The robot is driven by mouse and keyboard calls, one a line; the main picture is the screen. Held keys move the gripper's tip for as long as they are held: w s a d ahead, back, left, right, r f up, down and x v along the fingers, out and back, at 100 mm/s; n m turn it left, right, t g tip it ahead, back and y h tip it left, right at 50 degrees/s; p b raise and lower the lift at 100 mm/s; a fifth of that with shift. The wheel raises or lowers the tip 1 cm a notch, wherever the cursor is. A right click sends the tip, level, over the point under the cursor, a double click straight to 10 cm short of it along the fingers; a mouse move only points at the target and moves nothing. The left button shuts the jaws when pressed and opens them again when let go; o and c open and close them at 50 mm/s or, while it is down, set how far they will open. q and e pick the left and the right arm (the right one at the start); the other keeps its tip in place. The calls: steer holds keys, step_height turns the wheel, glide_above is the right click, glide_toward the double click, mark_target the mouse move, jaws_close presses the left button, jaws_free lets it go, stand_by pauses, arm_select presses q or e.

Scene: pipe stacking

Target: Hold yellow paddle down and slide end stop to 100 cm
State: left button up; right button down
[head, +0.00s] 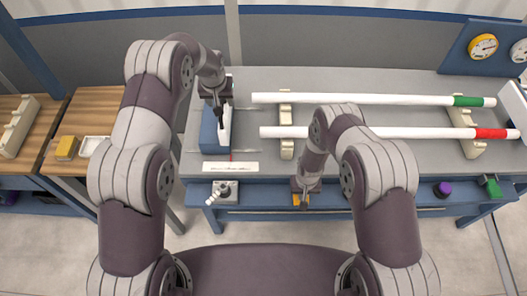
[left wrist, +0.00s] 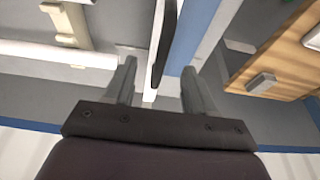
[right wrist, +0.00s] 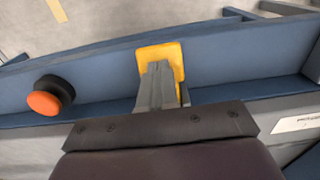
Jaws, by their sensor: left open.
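The end stop, a blue block (head: 208,132) with a white plate and a black upright piece, stands on the grey bench at the pipes' left. My left gripper (head: 217,98) is over it. In the left wrist view the open fingers (left wrist: 158,90) straddle the black piece (left wrist: 163,45) and white plate; contact is unclear. The yellow paddle (right wrist: 172,53) is at the bench's front edge and shows partly in the head view (head: 301,203). My right gripper (right wrist: 157,88) has its fingers together against the paddle, partly covering it. Whether the paddle is pressed down is unclear.
Two white pipes (head: 365,99) (head: 400,132), with green and red bands, lie on cream supports (head: 286,120), apart from the end stop. A white marked strip (head: 231,168) lies in front of the stop. An orange-topped button (right wrist: 44,103) is on the front edge.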

arm_select(q)
steer(key=shift+s+r, duration=0.1)
stand_by(0.3)
steer(key=shift+x, duration=2.2)
steer(key=shift+c, duration=0.3)
jaws_close()
